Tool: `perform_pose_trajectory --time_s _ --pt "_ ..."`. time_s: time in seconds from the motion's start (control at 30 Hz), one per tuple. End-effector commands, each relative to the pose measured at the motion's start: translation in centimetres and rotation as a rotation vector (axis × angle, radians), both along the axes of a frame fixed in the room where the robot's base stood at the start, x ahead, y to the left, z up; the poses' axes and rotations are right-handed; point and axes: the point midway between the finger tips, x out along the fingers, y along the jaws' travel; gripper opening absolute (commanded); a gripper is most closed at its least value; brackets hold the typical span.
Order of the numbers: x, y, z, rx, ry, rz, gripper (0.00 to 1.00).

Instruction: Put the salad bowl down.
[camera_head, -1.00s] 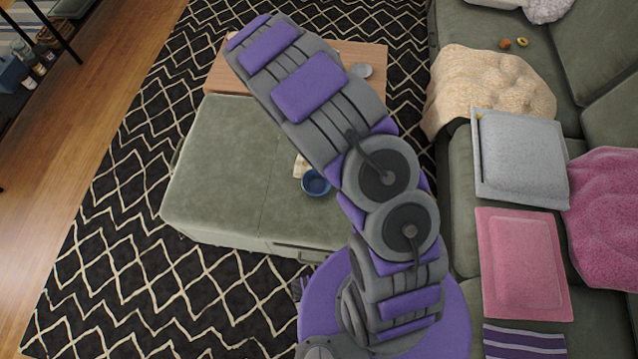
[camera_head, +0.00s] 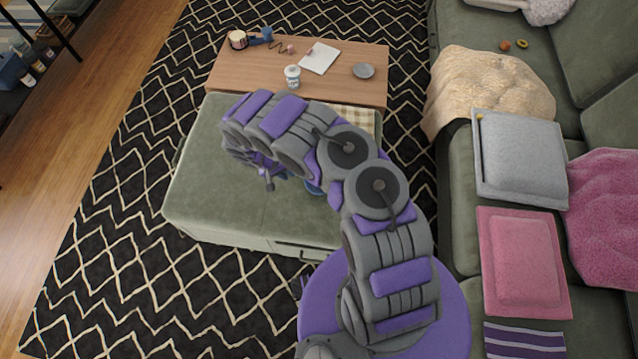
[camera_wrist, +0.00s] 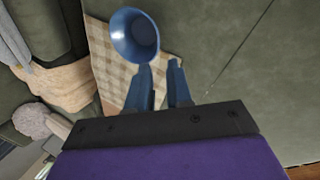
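The blue salad bowl (camera_head: 313,188) rests on the green ottoman (camera_head: 215,190), mostly hidden behind my arm in the head view. In the head view my gripper (camera_head: 268,180) hangs over the ottoman, left of the bowl.
A wooden table (camera_head: 335,85) behind the ottoman holds a white cup (camera_head: 292,76), a notebook (camera_head: 319,58), a grey dish (camera_head: 363,71) and other small items. The sofa with pillows (camera_head: 520,155) stands at right. The ottoman's left half is clear.

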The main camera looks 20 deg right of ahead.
Motion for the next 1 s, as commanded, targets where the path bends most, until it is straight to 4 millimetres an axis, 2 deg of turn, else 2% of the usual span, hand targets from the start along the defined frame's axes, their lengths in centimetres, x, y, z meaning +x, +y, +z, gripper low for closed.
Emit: perform_pose_trajectory --time_s 0.2,0.5,0.77,1.0 --pt "-0.1 -2.0 -4.3 0.006 0.004 -0.004 0.20" --pt "0.0 -4.2 -9.1 0.002 0.004 -0.004 0.20" --pt "0.1 -4.9 -10.5 0.000 0.001 -0.002 0.20" --pt "-0.3 -6.6 -13.6 0.002 0.003 -0.003 0.20"
